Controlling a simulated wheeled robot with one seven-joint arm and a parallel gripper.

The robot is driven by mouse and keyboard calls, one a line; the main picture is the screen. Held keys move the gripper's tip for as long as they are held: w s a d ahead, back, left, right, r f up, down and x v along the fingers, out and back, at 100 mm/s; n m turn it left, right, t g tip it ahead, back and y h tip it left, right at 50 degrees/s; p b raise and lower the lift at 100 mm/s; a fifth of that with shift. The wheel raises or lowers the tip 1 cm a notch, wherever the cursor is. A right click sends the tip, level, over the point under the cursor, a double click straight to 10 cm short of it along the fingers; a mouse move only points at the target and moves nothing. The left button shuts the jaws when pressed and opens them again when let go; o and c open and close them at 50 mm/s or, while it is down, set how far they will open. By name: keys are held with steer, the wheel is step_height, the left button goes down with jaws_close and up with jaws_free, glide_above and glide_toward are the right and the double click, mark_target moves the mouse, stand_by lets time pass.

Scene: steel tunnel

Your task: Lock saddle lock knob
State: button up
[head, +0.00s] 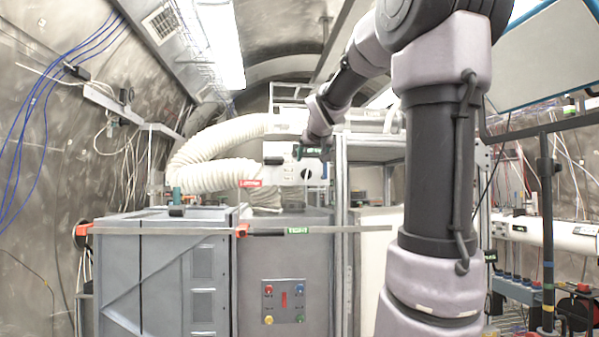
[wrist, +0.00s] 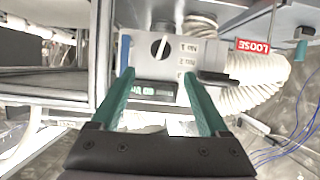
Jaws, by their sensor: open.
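The panel also shows in the head view, with the dial (head: 307,172) small and partly dark. A red sign (wrist: 253,46) reading LOOSE sits beside the panel. My gripper (wrist: 158,73) has two teal fingers spread apart, with nothing between them. In the wrist view the dial appears just beyond the fingertips, and no contact shows. In the head view the gripper (head: 310,152) is small and close to the panel, so the gap cannot be judged.
A digital display (wrist: 152,90) is on the panel, seen between the fingers. A white ribbed hose (head: 215,155) curves beside the panel. A metal upright (head: 341,220) stands to its right. Grey cabinets (head: 180,270) and a button panel (head: 284,301) are below.

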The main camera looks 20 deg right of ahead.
mark_target(307, 172)
steer(key=x, duration=1)
steer(key=shift+w+f, duration=0.25)
jaws_close()
